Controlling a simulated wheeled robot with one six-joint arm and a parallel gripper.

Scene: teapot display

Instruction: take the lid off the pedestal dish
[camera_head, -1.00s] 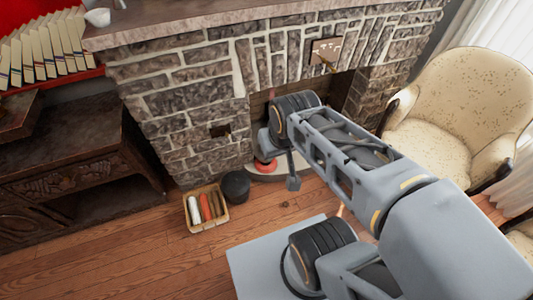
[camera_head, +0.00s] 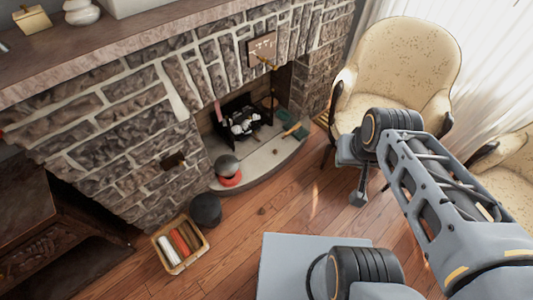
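I cannot clearly make out a pedestal dish with a lid. A small white rounded vessel (camera_head: 81,11) stands on the mantel at the top left, cut by the picture's edge; its shape is too small to tell whether it has a lid. My gripper (camera_head: 358,197) hangs at the end of my arm, right of the middle, over the floor and in front of the cream armchair. It is far from the mantel. Its fingers are too small to tell open from shut, and I see nothing held in it.
The stone mantel (camera_head: 150,52) runs along the top left, with a gold box (camera_head: 31,19) on it. A black bucket (camera_head: 206,210) and a basket (camera_head: 160,247) stand on the floor before the fireplace. A cream armchair (camera_head: 400,60) is at the right.

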